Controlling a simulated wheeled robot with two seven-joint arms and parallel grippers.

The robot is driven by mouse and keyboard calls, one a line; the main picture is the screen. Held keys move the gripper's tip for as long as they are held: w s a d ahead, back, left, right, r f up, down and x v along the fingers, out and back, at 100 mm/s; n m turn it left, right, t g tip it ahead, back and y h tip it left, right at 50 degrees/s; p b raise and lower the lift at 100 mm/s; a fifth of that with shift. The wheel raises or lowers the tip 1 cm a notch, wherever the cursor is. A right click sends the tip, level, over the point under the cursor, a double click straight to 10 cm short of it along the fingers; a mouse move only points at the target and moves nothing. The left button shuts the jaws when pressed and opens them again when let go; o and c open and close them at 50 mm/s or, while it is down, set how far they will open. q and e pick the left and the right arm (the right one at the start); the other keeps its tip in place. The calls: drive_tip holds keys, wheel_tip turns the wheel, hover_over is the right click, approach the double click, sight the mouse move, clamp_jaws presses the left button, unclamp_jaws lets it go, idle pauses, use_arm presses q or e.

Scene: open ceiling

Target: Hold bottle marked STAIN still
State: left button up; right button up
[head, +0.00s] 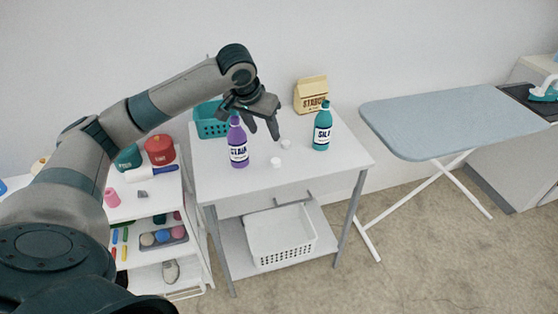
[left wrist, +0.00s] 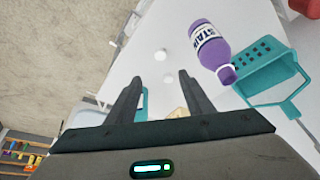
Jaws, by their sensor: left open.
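The purple bottle marked STAIN (head: 238,147) stands upright on the white table (head: 310,167). In the left wrist view the STAIN bottle (left wrist: 211,48) is to the right of my fingers. My left gripper (head: 262,135) is open and empty, above the table and just right of the bottle's neck. The left gripper's two fingers (left wrist: 158,90) are apart in the wrist view, with nothing between them. A teal bottle marked SILK (head: 322,132) stands upright farther right. My right gripper is not in view.
Two small white caps (head: 276,162) lie on the table between the bottles. A teal basket (head: 208,122) and a STARCH bag (head: 311,94) stand at the back. A cart (head: 145,205) is on the left; an ironing board (head: 450,120) is on the right.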

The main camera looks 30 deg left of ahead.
use_arm(q)
drive_tip(key=p, duration=0.2)
approach(276, 163)
drive_tip(key=shift+w+a+f, duration=0.3)
drive_tip(key=shift+w+f, duration=0.6)
drive_tip(key=shift+w, duration=0.1)
drive_tip(key=shift+w+f, duration=0.15)
drive_tip(key=shift+f, duration=0.25)
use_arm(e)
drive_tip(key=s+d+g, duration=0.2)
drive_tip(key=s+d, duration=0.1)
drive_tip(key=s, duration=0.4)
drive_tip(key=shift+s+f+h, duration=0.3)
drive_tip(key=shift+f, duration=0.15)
use_arm(q)
drive_tip(key=shift+f, duration=0.1)
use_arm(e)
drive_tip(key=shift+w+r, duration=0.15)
